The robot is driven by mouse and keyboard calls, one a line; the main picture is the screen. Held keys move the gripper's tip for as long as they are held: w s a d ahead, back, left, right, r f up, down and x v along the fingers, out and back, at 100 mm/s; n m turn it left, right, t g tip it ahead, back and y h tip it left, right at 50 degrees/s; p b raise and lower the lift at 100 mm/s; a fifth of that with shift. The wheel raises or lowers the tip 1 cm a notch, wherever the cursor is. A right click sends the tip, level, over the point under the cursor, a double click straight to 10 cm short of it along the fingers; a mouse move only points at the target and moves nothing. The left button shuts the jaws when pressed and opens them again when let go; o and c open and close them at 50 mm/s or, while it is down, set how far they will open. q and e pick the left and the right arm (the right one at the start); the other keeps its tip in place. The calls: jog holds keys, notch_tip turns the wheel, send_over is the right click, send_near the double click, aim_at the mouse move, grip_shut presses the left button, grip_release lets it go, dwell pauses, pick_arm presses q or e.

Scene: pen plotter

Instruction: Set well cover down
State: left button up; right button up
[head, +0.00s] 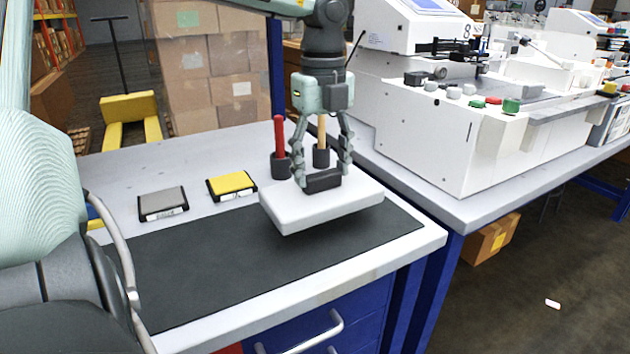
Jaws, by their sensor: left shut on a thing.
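The well cover (290,211) is a white rounded slab with a dark handle (323,181) on top. It is over the right part of a dark mat (200,270) on the workbench and looks slightly tilted. I cannot tell for sure whether its underside touches the mat. My left gripper (322,178) points down from above and is shut on the cover's dark handle. My right gripper is not in view.
Behind the cover stand a red-handled tool (279,135) and a tan-handled tool (321,129) in dark holders. A grey pad (163,202) and a yellow pad (231,185) lie left. The white plotter (420,135) stands right. The mat's left part is clear.

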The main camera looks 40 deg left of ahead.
aim_at(319, 186)
pick_arm(q)
jog(key=shift+w+a+f, duration=0.4)
jog(key=shift+a+f, duration=0.1)
jog(key=shift+a, duration=0.25)
jog(key=shift+f, duration=0.25)
notch_tip(319, 186, down, 3)
jog(key=shift+f+p, duration=0.15)
jog(key=shift+p, duration=0.2)
jog(key=shift+f, duration=0.1)
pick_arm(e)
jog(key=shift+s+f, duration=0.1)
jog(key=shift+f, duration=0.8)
pick_arm(q)
jog(key=shift+f, duration=0.1)
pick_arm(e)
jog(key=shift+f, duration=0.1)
pick_arm(q)
jog(key=o, duration=1.3)
jog(key=shift+o, duration=1.4)
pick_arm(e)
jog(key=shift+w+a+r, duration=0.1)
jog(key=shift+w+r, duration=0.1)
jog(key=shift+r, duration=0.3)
